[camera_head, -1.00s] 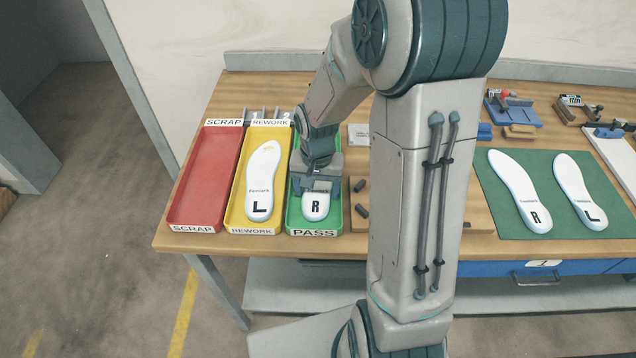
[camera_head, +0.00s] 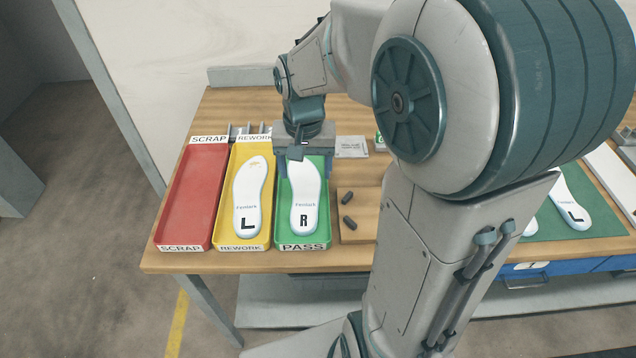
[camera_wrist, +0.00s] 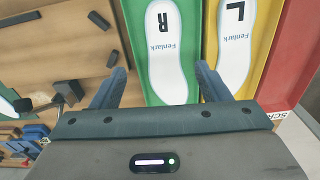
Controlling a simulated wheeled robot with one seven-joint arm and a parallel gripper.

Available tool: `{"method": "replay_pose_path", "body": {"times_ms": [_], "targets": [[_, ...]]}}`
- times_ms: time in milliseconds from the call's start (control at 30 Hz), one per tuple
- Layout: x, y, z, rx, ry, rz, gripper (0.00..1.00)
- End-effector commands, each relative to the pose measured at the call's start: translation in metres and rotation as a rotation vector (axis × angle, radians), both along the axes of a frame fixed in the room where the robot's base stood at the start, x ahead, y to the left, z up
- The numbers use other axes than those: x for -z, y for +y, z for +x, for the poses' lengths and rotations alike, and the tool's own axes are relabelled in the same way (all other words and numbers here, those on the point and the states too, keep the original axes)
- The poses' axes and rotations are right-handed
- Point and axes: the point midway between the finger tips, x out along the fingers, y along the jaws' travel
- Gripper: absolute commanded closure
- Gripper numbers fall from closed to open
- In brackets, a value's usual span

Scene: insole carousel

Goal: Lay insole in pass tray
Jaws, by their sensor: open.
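A white insole marked R (camera_head: 304,196) lies in the green pass tray (camera_head: 285,238), its lettered end toward the PASS label. It also shows in the wrist view (camera_wrist: 164,50), lying in the green tray. My gripper (camera_head: 303,172) is above the far end of the pass tray, its fingers spread and empty. In the wrist view the two fingers (camera_wrist: 162,85) stand apart, one on each side of the insole's plain end, and nothing is between them in a grip. The far end of the tray is partly hidden by my gripper.
A white insole marked L (camera_head: 248,200) lies in the yellow rework tray (camera_head: 269,170). The red scrap tray (camera_head: 194,190) is empty. A wooden board (camera_head: 357,228) with small dark pegs is right of the pass tray. A green mat (camera_head: 590,218) with insoles is at the right, partly hidden by my arm.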

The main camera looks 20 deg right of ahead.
Motion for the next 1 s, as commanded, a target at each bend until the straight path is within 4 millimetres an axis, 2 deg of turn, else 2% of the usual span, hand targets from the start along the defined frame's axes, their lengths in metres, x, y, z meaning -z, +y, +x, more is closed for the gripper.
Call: {"method": "replay_pose_path", "body": {"times_ms": [200, 400, 500, 667, 1000], "targets": [[-0.027, 0.001, -0.057, -0.154, -0.103, -0.031, 0.31], [-0.034, 0.001, -0.102, -0.280, -0.182, -0.041, 0.31], [-0.034, 0.001, -0.115, -0.322, -0.206, -0.042, 0.31], [-0.033, -0.002, -0.124, -0.350, -0.223, -0.042, 0.31], [-0.033, -0.002, -0.124, -0.352, -0.223, -0.042, 0.31]]}}
